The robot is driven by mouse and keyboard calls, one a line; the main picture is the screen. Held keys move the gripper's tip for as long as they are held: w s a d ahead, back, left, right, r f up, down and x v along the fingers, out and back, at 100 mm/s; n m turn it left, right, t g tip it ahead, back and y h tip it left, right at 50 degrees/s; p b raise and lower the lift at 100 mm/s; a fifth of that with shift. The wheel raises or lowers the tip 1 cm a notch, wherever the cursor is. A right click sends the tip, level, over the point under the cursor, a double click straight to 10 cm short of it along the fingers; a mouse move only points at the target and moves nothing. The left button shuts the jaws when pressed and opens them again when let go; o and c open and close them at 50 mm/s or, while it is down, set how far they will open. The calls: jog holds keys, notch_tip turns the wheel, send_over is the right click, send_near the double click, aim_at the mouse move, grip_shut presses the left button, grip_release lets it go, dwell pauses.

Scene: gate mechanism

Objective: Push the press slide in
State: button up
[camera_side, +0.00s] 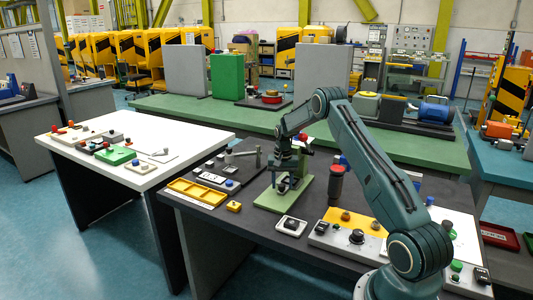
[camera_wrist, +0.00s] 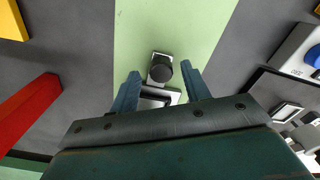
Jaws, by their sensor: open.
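The slide is a small metal piece with a round dark knob (camera_wrist: 161,69). It lies on a light green base plate (camera_wrist: 195,25) in the wrist view. The same plate (camera_side: 268,203) is on the dark table in the side view, where my gripper (camera_side: 284,186) hangs low over it and hides most of the slide. In the wrist view my gripper (camera_wrist: 161,78) is open, with one blue finger on each side of the slide. The knob shows between the fingertips. I cannot tell whether either finger touches it.
A red bar (camera_wrist: 25,112) lies left of the plate. A yellow tray (camera_side: 197,191), a small white unit with a black top (camera_side: 291,226) and a yellow panel with knobs (camera_side: 345,217) surround the plate. A dark red-topped cylinder (camera_side: 335,185) stands to its right.

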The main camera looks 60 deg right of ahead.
jog(key=shift+r, duration=3.65)
jog(key=shift+r, duration=0.1)
jog(key=shift+w+a+r, duration=0.1)
jog(key=shift+a+r, duration=0.05)
jog(key=shift+r, duration=0.05)
jog(key=a+r+n+t, duration=0.1)
jog(key=a+r+n, duration=0.2)
jog(key=a+r, duration=0.85)
jog(key=s+a+r+n+t+h, duration=0.1)
jog(key=s+a+r+n, duration=0.1)
jog(key=s+a+r, duration=0.45)
jog(key=s+a+r+n+t, duration=0.1)
jog(key=s+a+r+n, duration=0.2)
jog(key=a, duration=0.6)
jog(key=s+a+n+t, duration=0.1)
jog(key=s+a+n, duration=0.1)
jog(key=s+a, duration=0.3)
jog(key=s+a+n+t+y, duration=0.1)
jog(key=s+a, duration=0.5)
jog(key=s, duration=0.6)
jog(key=shift+s+f+n+t, duration=0.3)
jog(key=shift+s+f+n, duration=0.15)
jog(key=shift+n, duration=0.35)
